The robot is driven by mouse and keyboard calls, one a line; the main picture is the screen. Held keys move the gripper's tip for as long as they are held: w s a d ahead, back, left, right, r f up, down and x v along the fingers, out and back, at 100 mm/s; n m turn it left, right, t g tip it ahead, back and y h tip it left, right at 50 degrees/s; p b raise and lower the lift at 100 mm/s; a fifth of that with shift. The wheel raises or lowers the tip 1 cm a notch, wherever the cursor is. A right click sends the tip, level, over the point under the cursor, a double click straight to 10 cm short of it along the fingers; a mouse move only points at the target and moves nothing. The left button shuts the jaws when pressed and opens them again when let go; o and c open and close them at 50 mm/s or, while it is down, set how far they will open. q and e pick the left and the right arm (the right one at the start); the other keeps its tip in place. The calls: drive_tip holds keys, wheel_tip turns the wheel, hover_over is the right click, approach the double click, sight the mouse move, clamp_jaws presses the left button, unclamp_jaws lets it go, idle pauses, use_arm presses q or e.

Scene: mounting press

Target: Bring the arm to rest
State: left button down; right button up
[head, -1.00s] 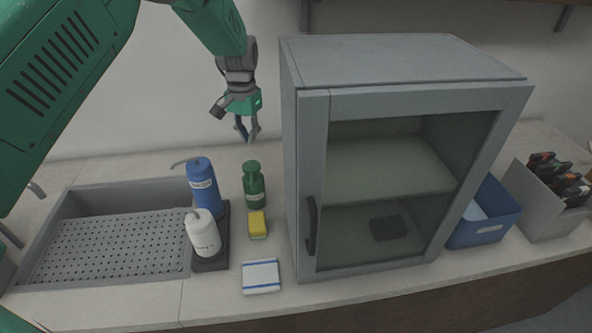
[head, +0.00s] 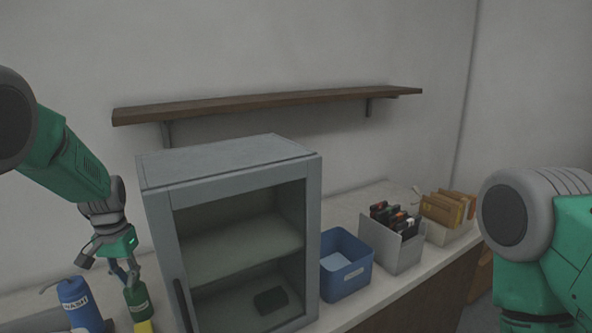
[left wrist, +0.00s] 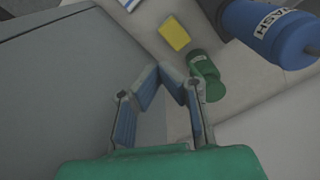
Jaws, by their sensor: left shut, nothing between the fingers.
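My left gripper (head: 127,278) is shut and empty, pointing down to the left of the grey cabinet (head: 225,168). In the head view its fingertips overlap the top of the green bottle (head: 137,300). My right gripper is out of view; only part of my right arm shows at the right edge.
A blue bottle (head: 75,303) and yellow sponge (head: 144,327) stand near the left gripper. Right of the cabinet are a blue bin (head: 345,283), a grey holder (head: 396,255) and a box of folders (head: 447,235). A wooden shelf (head: 270,102) hangs above.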

use_arm(q)
drive_tip(key=shift+y, duration=0.5)
drive_tip(key=s+f, duration=0.6)
drive_tip(key=s+d+f, duration=0.1)
drive_tip(key=s+f, duration=0.5)
drive_tip(key=s, duration=0.1)
drive_tip(key=s+d+f, duration=0.1)
drive_tip(key=s+f, duration=0.5)
drive_tip(key=shift+s+f, duration=0.25)
drive_tip(key=s+d+f+h, duration=0.1)
drive_tip(key=s+d, duration=0.1)
drive_tip(key=s, duration=1)
drive_tip(key=s+d+f, duration=0.2)
drive_tip(key=s, duration=0.9)
wheel_tip(320, 180, down, 18)
drive_tip(key=w+d+b, duration=0.2)
drive_tip(key=b, duration=1.7)
drive_tip(key=shift+w+r+m+t, duration=0.2)
drive_tip(key=shift+m+t, duration=0.1)
drive_tip(key=shift+m, duration=0.1)
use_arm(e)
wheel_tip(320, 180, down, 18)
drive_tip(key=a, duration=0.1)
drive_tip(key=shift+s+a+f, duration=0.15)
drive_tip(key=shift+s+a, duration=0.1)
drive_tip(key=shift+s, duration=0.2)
